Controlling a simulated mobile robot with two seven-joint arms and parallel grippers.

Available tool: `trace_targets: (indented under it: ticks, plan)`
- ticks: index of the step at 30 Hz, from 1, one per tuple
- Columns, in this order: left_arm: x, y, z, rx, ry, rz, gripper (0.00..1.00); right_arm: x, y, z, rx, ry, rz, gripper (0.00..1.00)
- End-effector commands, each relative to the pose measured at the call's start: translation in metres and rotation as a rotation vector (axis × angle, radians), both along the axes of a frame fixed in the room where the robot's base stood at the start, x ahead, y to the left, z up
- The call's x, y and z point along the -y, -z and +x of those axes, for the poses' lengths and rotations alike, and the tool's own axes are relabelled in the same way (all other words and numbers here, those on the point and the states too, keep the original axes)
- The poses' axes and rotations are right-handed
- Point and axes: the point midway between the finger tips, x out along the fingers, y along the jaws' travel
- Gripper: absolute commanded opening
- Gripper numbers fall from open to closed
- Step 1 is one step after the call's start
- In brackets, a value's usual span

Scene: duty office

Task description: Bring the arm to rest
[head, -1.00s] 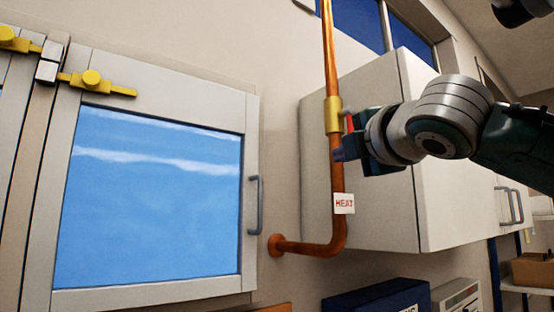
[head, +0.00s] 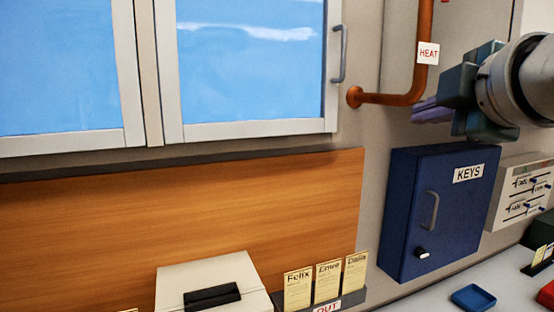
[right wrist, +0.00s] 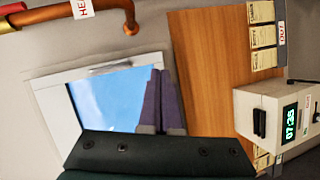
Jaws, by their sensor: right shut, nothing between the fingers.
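My right gripper (head: 430,110) is at the right of the head view, its dark fingers pointing left. It is shut and empty, in the air before the wall, above the blue key cabinet (head: 438,212). In the right wrist view its two purple-grey fingers (right wrist: 158,102) lie together, with nothing between them. The copper heat pipe (head: 392,98) bends just left of and above the gripper in the head view; the gripper looks apart from it. My left gripper is in neither current view.
Below are a wooden board (head: 180,215), a card rack (head: 350,300) with name cards and a pale box (head: 212,270), which shows a clock display in the right wrist view (right wrist: 290,122). A blue tray (head: 473,297) lies on the counter.

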Motion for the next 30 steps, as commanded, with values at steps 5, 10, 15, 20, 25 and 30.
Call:
trace_targets:
  ticks: [5, 10, 15, 20, 25, 30]
  plan:
    - [0.001, 0.000, 0.000, 0.001, -0.002, -0.003, 0.00, -0.022, 0.115, -0.076, -0.307, 0.117, 0.352, 0.00]
    - [0.001, 0.000, 0.000, 0.001, -0.001, -0.003, 0.00, -0.024, 0.195, -0.171, -0.582, 0.354, 0.641, 0.00]
    - [0.000, 0.000, 0.000, 0.000, -0.002, -0.002, 0.00, -0.017, 0.239, -0.261, -0.782, 0.631, 0.827, 0.00]
    - [0.000, 0.000, 0.000, -0.001, 0.000, 0.000, 0.00, -0.011, 0.253, -0.310, -0.870, 0.800, 0.900, 0.00]
    - [-0.001, 0.000, 0.000, -0.001, 0.001, 0.003, 0.00, -0.010, 0.255, -0.321, -0.887, 0.836, 0.911, 0.00]
    - [-0.001, 0.000, 0.000, -0.001, 0.001, 0.003, 0.00, -0.010, 0.255, -0.321, -0.887, 0.836, 0.911, 0.00]
